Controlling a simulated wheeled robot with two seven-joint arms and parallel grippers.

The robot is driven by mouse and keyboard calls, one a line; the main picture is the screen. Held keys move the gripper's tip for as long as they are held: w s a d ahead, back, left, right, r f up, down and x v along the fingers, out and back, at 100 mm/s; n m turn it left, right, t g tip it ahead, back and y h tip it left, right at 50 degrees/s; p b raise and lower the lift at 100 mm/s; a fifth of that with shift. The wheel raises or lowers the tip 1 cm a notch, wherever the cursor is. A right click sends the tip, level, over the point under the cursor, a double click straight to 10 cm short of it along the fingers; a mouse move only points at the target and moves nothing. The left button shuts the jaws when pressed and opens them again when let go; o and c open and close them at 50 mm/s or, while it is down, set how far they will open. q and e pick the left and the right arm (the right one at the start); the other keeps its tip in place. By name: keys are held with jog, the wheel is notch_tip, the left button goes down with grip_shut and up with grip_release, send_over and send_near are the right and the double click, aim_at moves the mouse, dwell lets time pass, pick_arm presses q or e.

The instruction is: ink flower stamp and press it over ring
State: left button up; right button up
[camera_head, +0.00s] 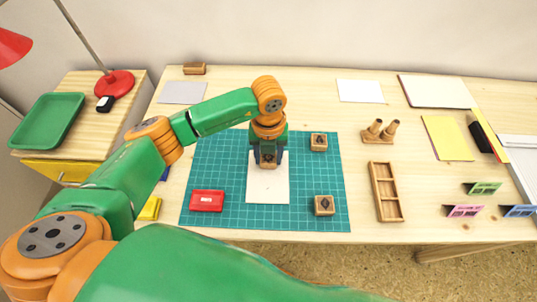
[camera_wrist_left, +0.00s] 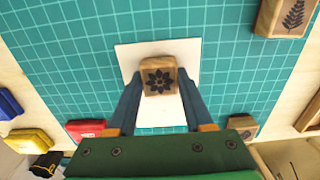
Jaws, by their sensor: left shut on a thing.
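My left gripper (camera_head: 268,152) is shut on the wooden flower stamp (camera_head: 269,160). In the left wrist view the flower stamp (camera_wrist_left: 159,77) shows a black flower on its upper face, between the blue-grey fingers (camera_wrist_left: 160,90). It is over the upper part of a cream card (camera_head: 267,187); I cannot tell whether it touches the card. No ring shows on the visible part of the card. The red inkpad (camera_head: 207,200) lies shut-looking at the mat's lower left. Yellow (camera_head: 150,208) and blue (camera_head: 165,173) pads lie left of the mat. My right gripper is not in view.
The green cutting mat (camera_head: 225,160) also bears two other stamps, at upper right (camera_head: 319,142) and lower right (camera_head: 324,205). A wooden tray (camera_head: 376,192) and a stamp holder (camera_head: 380,137) stand right of it. Small folded cards (camera_head: 482,188) stand at the far right.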

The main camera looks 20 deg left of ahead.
pick_arm(q)
jog(key=shift+r, duration=0.5)
jog(key=shift+r+p, duration=0.1)
jog(key=shift+p, duration=0.25)
notch_tip(320, 180, up, 6)
jog(key=p, duration=0.4)
jog(key=shift+f, duration=0.35)
